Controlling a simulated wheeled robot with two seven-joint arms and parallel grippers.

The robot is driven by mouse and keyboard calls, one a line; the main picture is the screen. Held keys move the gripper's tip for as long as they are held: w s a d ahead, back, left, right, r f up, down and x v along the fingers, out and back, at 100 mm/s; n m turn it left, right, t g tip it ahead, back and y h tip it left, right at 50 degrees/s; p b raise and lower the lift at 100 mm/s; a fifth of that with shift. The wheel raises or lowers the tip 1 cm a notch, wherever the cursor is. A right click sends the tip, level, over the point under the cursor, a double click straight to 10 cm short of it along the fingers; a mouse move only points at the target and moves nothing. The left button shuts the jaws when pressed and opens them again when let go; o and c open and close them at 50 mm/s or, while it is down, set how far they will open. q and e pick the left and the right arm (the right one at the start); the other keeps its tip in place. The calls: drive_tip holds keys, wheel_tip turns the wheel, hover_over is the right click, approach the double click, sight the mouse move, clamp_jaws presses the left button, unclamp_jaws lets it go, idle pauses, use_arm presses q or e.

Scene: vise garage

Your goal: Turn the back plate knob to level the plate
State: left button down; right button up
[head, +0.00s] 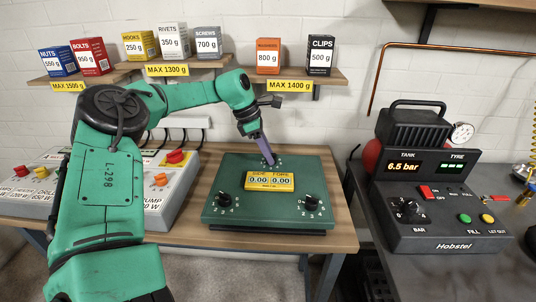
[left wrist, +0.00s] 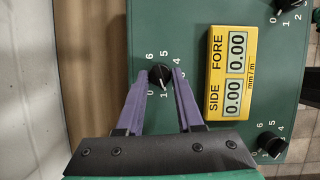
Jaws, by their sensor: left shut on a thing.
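The green plate (head: 265,224) lies on the wooden bench, with a yellow level readout (head: 269,181) in its middle. The readout shows SIDE 0.00 and FORE 0.00, also in the left wrist view (left wrist: 231,72). The black back plate knob (left wrist: 160,76) has a numbered dial around it. My left gripper (left wrist: 162,77) has its purple fingers on both sides of this knob, shut on it. In the head view my left gripper (head: 268,158) comes down at the plate's back edge and mostly hides the knob. My right gripper is not in view.
Two front knobs, left (head: 222,201) and right (head: 310,202), sit on the plate. A grey switch panel (head: 178,190) stands at left, close to my left arm. A compressor console (head: 440,222) stands at right. Shelves with boxes (head: 268,57) hang above the bench.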

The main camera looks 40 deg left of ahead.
use_arm(q)
drive_tip(key=shift+w+m, duration=0.1)
drive_tip(key=shift+m, duration=0.7)
drive_tip(key=shift+g+h, duration=0.3)
drive_tip(key=c, duration=0.5)
unclamp_jaws()
drive_tip(key=shift+c, duration=0.2)
drive_tip(key=p+v, duration=0.1)
drive_tip(key=v, duration=1.3)
drive_tip(key=shift+r+p, duration=0.25)
drive_tip(key=shift+p, duration=0.15)
